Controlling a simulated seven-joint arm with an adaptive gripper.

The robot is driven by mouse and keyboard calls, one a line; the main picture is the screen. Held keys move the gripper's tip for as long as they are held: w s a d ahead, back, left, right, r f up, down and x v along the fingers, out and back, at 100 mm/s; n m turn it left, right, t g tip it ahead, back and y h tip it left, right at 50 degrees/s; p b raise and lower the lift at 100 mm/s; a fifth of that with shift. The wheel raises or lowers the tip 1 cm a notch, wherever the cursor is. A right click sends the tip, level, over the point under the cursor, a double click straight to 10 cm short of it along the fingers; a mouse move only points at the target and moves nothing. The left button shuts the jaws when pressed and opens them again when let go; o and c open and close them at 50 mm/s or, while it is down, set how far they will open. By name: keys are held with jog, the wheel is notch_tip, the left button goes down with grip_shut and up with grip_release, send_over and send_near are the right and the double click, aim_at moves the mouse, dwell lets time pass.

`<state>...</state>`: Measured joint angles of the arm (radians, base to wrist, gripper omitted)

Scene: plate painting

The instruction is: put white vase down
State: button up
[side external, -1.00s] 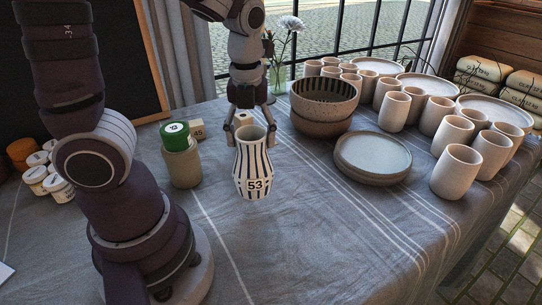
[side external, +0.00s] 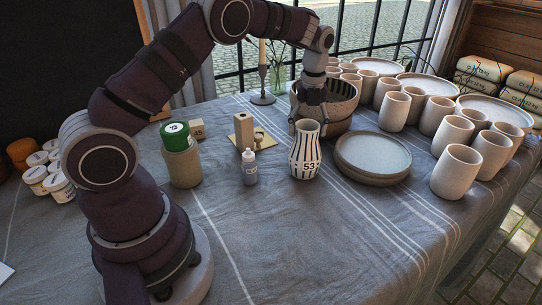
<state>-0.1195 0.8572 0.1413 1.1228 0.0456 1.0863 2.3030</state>
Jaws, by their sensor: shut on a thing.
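The white vase (side external: 305,152) has dark blue vertical stripes and the number 53. In the side external view it is upright, between the small white bottle and the stacked plates, in front of the bowls. My gripper (side external: 307,125) is above and behind it, with its fingers down at the rim, shut on the vase. The far finger is partly hidden. The vase's base looks at or very close to the tablecloth (side external: 330,245); I cannot tell whether it touches.
Stacked plates (side external: 373,158) stand close on the right and stacked bowls (side external: 338,100) just behind. A small white bottle (side external: 249,167), a beige block (side external: 248,138) and a green-topped jar (side external: 181,160) stand to the left. Several cups (side external: 455,172) fill the right. The front cloth is clear.

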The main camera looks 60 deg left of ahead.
jog(key=shift+f, duration=0.2)
jog(key=o, duration=1.2)
jog(key=s+d+r+n+t, duration=0.1)
jog(key=s+d+r+n, duration=0.15)
jog(key=r, duration=0.55)
jog(key=s+d+r+n, duration=0.1)
jog(key=r+n, duration=0.2)
jog(key=r, duration=0.5)
jog(key=s+d+f+n+t, duration=0.1)
jog(key=s+n, duration=0.4)
jog(key=n, duration=0.1)
jog(key=s+d+f+n+t, duration=0.1)
jog(key=s+d+f+n, duration=0.1)
jog(key=s+n, duration=0.2)
jog(key=s+d+f+n+t+h, duration=0.1)
jog(key=s+n, duration=0.4)
jog(key=n, duration=0.4)
jog(key=shift+s+d+f+t, duration=0.3)
jog(key=shift+d+f+t, duration=0.05)
jog(key=shift+d+t, duration=0.05)
